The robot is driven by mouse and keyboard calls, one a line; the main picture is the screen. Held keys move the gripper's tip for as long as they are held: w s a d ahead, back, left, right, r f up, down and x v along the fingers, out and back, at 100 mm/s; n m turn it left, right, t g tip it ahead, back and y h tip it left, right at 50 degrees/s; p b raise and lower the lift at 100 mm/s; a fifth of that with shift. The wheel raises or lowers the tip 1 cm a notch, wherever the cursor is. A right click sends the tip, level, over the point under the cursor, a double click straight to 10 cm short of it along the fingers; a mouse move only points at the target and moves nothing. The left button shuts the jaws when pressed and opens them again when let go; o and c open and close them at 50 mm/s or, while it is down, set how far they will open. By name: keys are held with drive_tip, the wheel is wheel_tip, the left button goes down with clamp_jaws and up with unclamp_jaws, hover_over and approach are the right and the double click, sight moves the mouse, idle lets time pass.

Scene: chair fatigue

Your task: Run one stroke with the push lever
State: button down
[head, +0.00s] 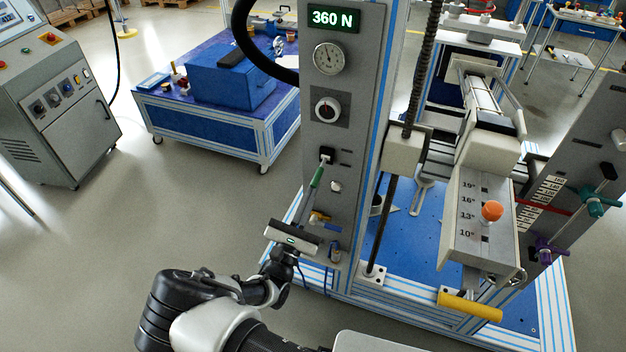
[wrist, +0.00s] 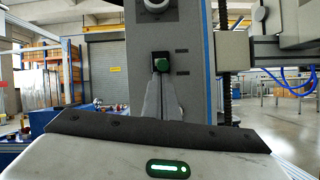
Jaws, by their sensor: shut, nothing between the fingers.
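The push lever, with a green grip (head: 317,177), sticks out of a slot on the front of the grey column (head: 342,120). In the wrist view the green lever end (wrist: 162,63) shows nearly end-on. My gripper (head: 310,191) points up at the column, its fingers shut and empty. Its fingertips (wrist: 162,76) are at or just below the green end; I cannot tell whether they touch it.
A gauge (head: 328,58) and a rotary knob (head: 327,109) sit above the lever. A yellow-handled bar (head: 470,305) and an orange knob (head: 492,211) are on the rig at right. A blue cart (head: 200,125) and a grey cabinet (head: 60,110) stand at left, with clear floor between.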

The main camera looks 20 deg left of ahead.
drive_tip(key=r+g+p, duration=0.1)
drive_tip(key=r+p, duration=0.1)
drive_tip(key=p, duration=0.1)
drive_tip(key=s+r+g+p, duration=0.1)
drive_tip(key=r+p, duration=0.1)
drive_tip(key=p, duration=0.1)
drive_tip(key=shift+g, duration=0.4)
drive_tip(key=shift+w+r+g+y+p, duration=0.15)
drive_tip(key=shift+r+g+p, duration=0.65)
drive_tip(key=shift+p, duration=0.6)
drive_tip(key=shift+r+g+y+p, duration=0.15)
drive_tip(key=shift+r+g+p, duration=0.35)
drive_tip(key=shift+r+p, duration=0.75)
drive_tip(key=shift+w+a, duration=0.1)
drive_tip(key=b, duration=0.4)
approach(318, 170)
drive_tip(key=s+a, duration=0.2)
drive_tip(key=s, duration=0.4)
drive_tip(key=shift+s+d+r, duration=0.15)
drive_tip(key=shift+d+r, duration=0.05)
drive_tip(key=shift+r, duration=0.25)
